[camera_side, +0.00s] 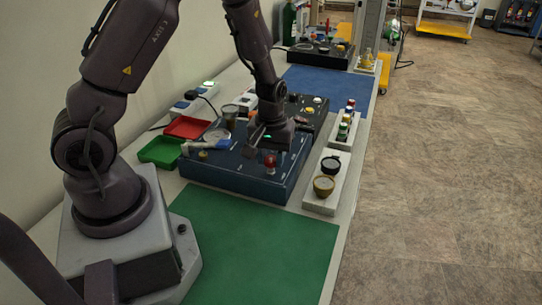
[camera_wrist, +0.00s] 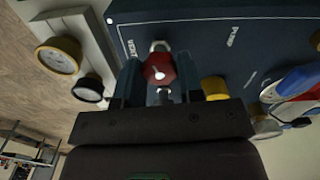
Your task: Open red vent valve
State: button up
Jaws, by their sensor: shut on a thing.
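The red vent valve (camera_wrist: 159,69) is a red knob on the dark blue panel (camera_wrist: 205,28), beside the printed word VENT in the wrist view. My gripper (camera_wrist: 160,82) has one finger on each side of the red knob and is shut on it. In the side view my gripper (camera_side: 270,150) is low over the front part of the blue panel box (camera_side: 240,182), and a red knob (camera_side: 270,161) shows just below it. The contact between the fingers and the knob is partly hidden in the side view.
Two round gauges, one black-rimmed (camera_side: 331,165) and one yellow-rimmed (camera_side: 324,186), stand on a white block to the right. A yellow knob (camera_wrist: 215,88) is close beside my finger. Red (camera_side: 188,127) and green (camera_side: 160,151) trays lie left. The green mat (camera_side: 255,250) is clear.

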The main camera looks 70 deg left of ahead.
aim_at(271, 159)
jog(key=shift+n, duration=0.9)
jog(key=o, duration=0.9)
notch_tip(271, 159, up, 13)
